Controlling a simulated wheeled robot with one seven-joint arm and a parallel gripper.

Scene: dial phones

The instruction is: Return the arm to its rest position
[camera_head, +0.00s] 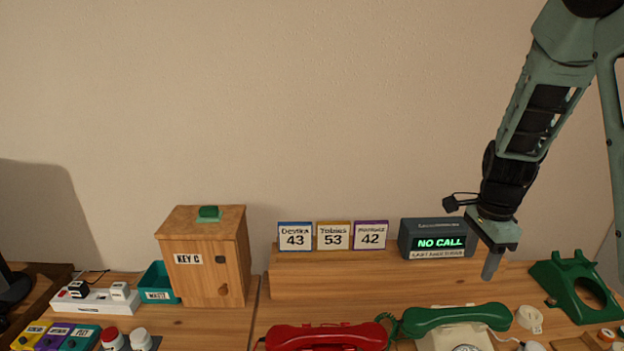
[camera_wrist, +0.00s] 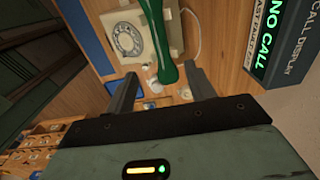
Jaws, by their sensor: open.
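My gripper (camera_head: 491,262) hangs from my arm at the right, in front of the call display (camera_head: 438,239) that reads NO CALL. In the wrist view my gripper (camera_wrist: 163,92) has its two fingers apart with nothing held between them. Below it in the head view, a green handset (camera_head: 455,318) lies across a cream phone (camera_head: 456,339). The green handset (camera_wrist: 167,45) and the cream dial phone (camera_wrist: 130,38) also show beyond the fingers in the wrist view. A red handset (camera_head: 327,337) lies to the left of the cream phone.
A green phone body (camera_head: 578,287) stands at the far right. Number cards (camera_head: 333,236) stand on a wooden riser (camera_head: 340,275). A wooden KEY C box (camera_head: 205,258), a teal WASTE bin (camera_head: 158,284) and a power strip (camera_head: 95,299) are at the left. The wall space above is clear.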

